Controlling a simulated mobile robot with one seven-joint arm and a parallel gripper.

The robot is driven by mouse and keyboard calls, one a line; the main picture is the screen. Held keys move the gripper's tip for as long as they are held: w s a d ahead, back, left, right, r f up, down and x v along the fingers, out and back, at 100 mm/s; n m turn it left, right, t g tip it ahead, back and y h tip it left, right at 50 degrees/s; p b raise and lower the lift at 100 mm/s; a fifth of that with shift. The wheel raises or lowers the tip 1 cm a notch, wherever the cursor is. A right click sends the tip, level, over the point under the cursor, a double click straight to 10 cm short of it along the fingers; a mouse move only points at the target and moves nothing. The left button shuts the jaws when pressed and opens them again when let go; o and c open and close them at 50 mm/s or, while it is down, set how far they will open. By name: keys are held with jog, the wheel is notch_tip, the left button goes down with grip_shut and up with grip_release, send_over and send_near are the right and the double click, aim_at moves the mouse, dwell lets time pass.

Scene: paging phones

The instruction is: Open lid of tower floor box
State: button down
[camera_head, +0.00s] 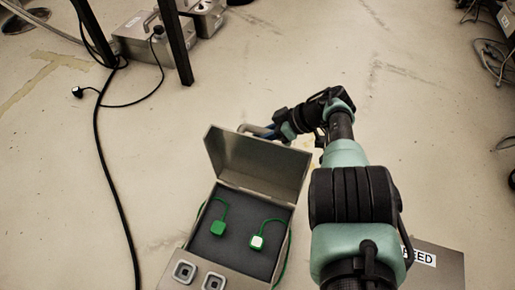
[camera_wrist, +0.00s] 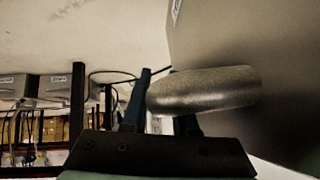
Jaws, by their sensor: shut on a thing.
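The metal floor box (camera_head: 178,249) stands on the floor at lower centre in the head view. Its lid (camera_head: 258,166) is swung up, tilted well away from the dark interior. A green plug block (camera_head: 218,228) and a white-topped green one (camera_head: 257,241) lie inside on dark lining. My gripper (camera_head: 265,131) is behind the raised lid, at its upper edge, shut on the lid's handle (camera_head: 246,128). In the wrist view, the rounded metal handle (camera_wrist: 205,90) lies across my blue fingers (camera_wrist: 160,105), beside the blurred lid face (camera_wrist: 270,60).
Two square sockets (camera_head: 184,271) sit on the box's front panel. A labelled panel (camera_head: 437,264) is at lower right, partly behind my arm. A black cable (camera_head: 104,170) runs down the left. Metal cases (camera_head: 138,42) and dark posts stand at upper left. The floor at right is mostly clear.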

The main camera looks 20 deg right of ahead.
jog(key=shift+d+f+g+b, duration=0.2)
jog(key=shift+g+b, duration=0.1)
jog(key=shift+b, duration=0.55)
jog(key=c, duration=1)
grip_release()
jog(key=p+v, duration=0.4)
jog(key=v, duration=0.9)
jog(key=shift+p, duration=0.4)
